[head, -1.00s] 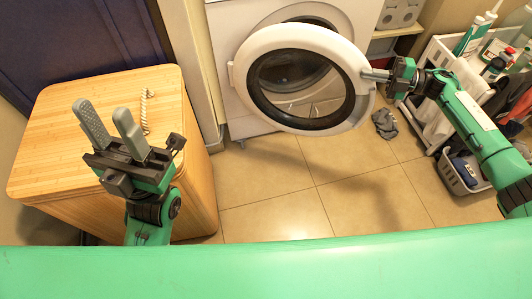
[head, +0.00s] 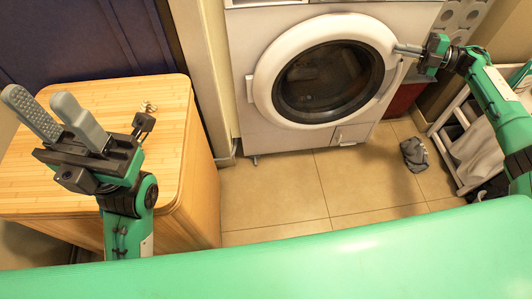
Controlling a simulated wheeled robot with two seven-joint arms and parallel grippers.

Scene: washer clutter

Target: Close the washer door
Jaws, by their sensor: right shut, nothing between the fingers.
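The white washer (head: 300,142) stands at the back centre. Its round door (head: 270,52), a white ring with dark glass, lies flat or nearly flat against the washer's front. I cannot tell whether it is latched. My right gripper (head: 402,48) is shut and empty, its fingertips at the right edge of the door ring, touching or very close to it. My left gripper (head: 42,110) is open and empty above the wooden cabinet at the left, far from the door.
A grey cloth (head: 414,154) lies on the tiled floor to the right. A white shelf cart (head: 458,135) stands at the right edge. The floor before the washer is clear.

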